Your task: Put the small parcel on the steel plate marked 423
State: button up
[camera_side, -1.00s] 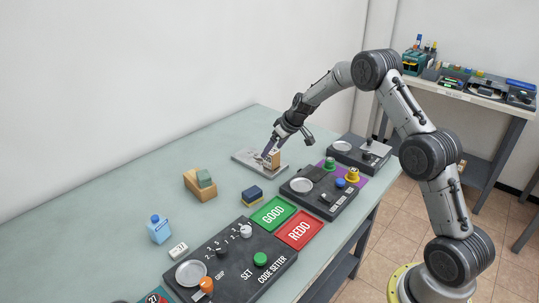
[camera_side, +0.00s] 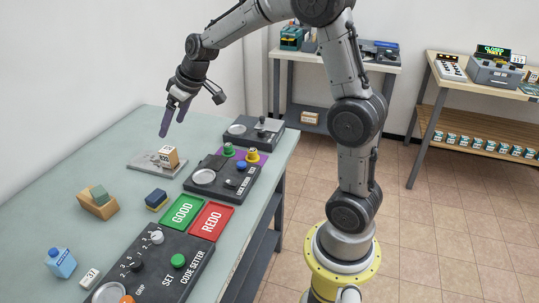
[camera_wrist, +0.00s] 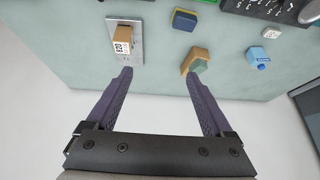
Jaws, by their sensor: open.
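The small parcel (camera_side: 169,156) is a tan box with a white label. It stands on the steel plate (camera_side: 143,162), a flat grey sheet at the back of the bench. In the wrist view the parcel (camera_wrist: 120,36) lies within the plate's (camera_wrist: 138,28) edges, its label facing me. The plate's marking is too small to read surely. My gripper (camera_side: 172,127) is open and empty, above the parcel and apart from it. In the wrist view both fingers of my gripper (camera_wrist: 160,73) are spread with nothing between them.
A wooden block with a green piece (camera_side: 98,202), a blue-and-yellow block (camera_side: 156,199) and a blue bottle (camera_side: 60,262) stand on the bench. A code setter panel (camera_side: 150,268), green GOOD pad (camera_side: 182,211), red REDO pad (camera_side: 211,220) and other dark panels line the right side.

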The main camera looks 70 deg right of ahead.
jog(key=s+a+r, duration=0.3)
jog(key=s+a, duration=0.1)
jog(key=s, duration=0.4)
jog(key=s+a+r, duration=0.3)
jog(key=s+a, duration=0.1)
jog(key=s, duration=0.5)
jog(key=s+a+f, duration=0.1)
jog(key=s+f, duration=0.2)
jog(key=s, duration=1)
jog(key=shift+s+a+f, duration=0.15)
jog(key=shift+s+a, duration=0.05)
jog(key=shift+a, duration=0.15)
